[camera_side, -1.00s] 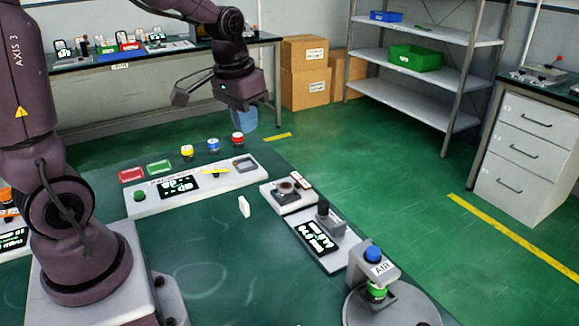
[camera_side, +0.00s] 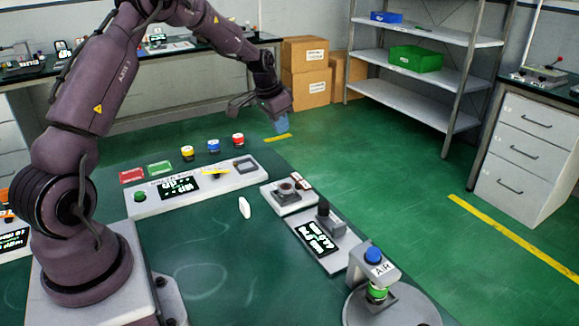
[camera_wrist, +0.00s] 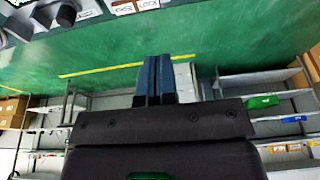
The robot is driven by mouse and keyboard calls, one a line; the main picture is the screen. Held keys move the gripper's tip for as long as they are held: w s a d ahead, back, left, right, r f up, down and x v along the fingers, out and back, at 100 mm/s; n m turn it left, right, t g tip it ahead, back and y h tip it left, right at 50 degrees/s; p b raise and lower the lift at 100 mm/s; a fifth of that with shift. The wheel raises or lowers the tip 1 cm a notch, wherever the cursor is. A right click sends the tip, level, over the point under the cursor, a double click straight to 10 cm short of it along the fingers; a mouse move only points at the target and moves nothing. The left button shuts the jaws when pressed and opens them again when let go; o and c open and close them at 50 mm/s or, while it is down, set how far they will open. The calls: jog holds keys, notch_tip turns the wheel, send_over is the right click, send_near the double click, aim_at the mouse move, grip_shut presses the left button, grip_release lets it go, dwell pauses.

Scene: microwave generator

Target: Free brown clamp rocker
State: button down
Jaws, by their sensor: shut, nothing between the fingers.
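The clamp fixture (camera_side: 289,197) is a small light block on the right part of the green table, with a dark round part (camera_side: 287,188) on top. A small brownish piece with a pale label (camera_side: 304,184) sits at its back right; it may be the rocker, but it is too small to tell its position. In the wrist view, white labels (camera_wrist: 135,6), one apparently reading LOCK, are cut by the top edge. My gripper (camera_side: 281,126) is above and behind the fixture, well clear of it. Its blue fingers (camera_wrist: 157,78) are together and empty.
A dark joystick (camera_side: 323,207) and display unit are in front, then the AIR stand (camera_side: 373,272). A small white piece (camera_side: 245,207) stands on clear tabletop.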

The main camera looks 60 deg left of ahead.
send_near(301, 181)
jog(key=a+f, duration=0.1)
jog(key=f, duration=0.1)
jog(key=w+a+f, duration=0.1)
jog(key=a+f, duration=0.2)
jog(key=f, duration=0.1)
jog(key=shift+w+a, duration=0.3)
jog(key=shift+w, duration=0.1)
jog(key=shift+f, duration=0.45)
jog(key=shift+a+f+h, duration=0.25)
jog(key=shift+f+h, duration=0.35)
jog(key=shift+d+r, duration=0.1)
jog(key=shift+d, duration=0.05)
jog(key=shift+r, duration=0.1)
